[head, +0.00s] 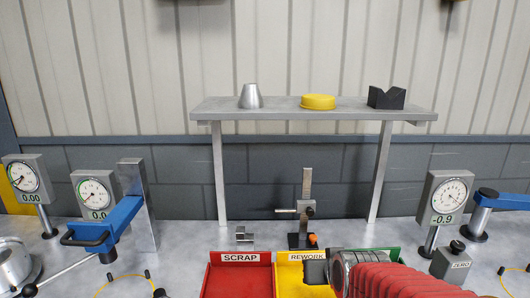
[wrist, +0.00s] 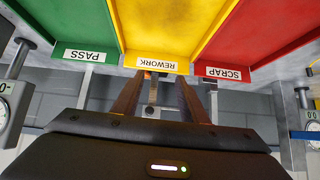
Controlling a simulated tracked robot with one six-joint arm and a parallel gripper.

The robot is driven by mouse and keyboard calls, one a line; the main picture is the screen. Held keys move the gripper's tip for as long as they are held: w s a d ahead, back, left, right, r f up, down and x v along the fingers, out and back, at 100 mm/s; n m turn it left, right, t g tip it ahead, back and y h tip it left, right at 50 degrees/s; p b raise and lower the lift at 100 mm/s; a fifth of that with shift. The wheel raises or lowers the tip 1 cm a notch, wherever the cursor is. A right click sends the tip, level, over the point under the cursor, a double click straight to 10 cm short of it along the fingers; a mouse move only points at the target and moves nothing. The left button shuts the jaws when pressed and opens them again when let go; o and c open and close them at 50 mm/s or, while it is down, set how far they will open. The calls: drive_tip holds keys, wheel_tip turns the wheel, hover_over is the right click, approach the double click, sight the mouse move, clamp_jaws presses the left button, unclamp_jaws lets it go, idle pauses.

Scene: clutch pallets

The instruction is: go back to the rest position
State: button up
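My gripper (wrist: 160,80) shows in the wrist view with its two brown fingers apart and nothing held between them. The wrist picture is upside down, and the fingers point towards the yellow REWORK bin (wrist: 153,25). In the head view my arm with red bellows comes in from the lower right. Its dark end (head: 315,271) is in front of the REWORK bin (head: 289,284); the fingertips cannot be made out there. No rest position is marked in either view.
The red SCRAP bin (head: 238,283) is left of REWORK; the green PASS bin (wrist: 85,22) is mostly hidden in the head view. A height gauge (head: 307,205) stands behind the bins under a shelf (head: 280,106). Dial gauges (head: 445,200) and blue-armed fixtures (head: 118,218) flank them.

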drive_tip(key=s+r+g, duration=0.1)
drive_tip(key=s+g, duration=0.1)
drive_tip(key=s, duration=0.8)
drive_tip(key=s+d+r+g, duration=0.1)
drive_tip(key=s, duration=0.9)
drive_tip(key=shift+d+r+g, duration=0.15)
drive_tip(key=shift+r+g, duration=0.1)
drive_tip(key=shift+g, duration=0.15)
